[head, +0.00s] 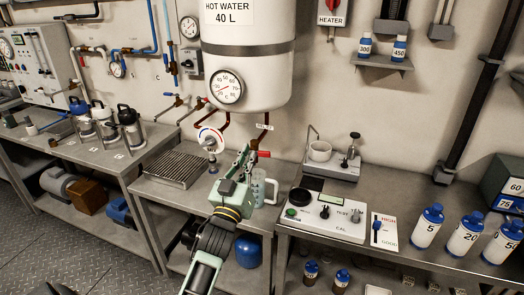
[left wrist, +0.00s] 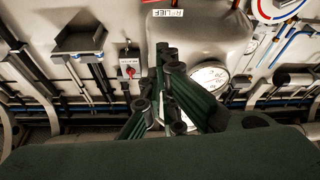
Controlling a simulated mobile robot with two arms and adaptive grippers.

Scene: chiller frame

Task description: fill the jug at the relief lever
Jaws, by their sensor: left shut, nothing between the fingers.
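The white hot water tank (head: 247,65) hangs on the wall with a dial gauge on its front. A relief label (head: 264,127) is below it, by a short copper outlet pipe; a small red part (head: 264,154), perhaps the lever handle, shows beside my gripper. A pale, see-through jug (head: 261,189) with a handle stands on the bench below, partly hidden by my left gripper. My left gripper (head: 245,154) is shut and empty, close to the outlet.
A mixing valve dial (head: 209,139) and a slatted drain tray (head: 178,168) are left of the jug. A calibration unit (head: 323,215) and a device with a white cup (head: 320,151) are to the right. Several flasks (head: 104,120) stand on the left bench.

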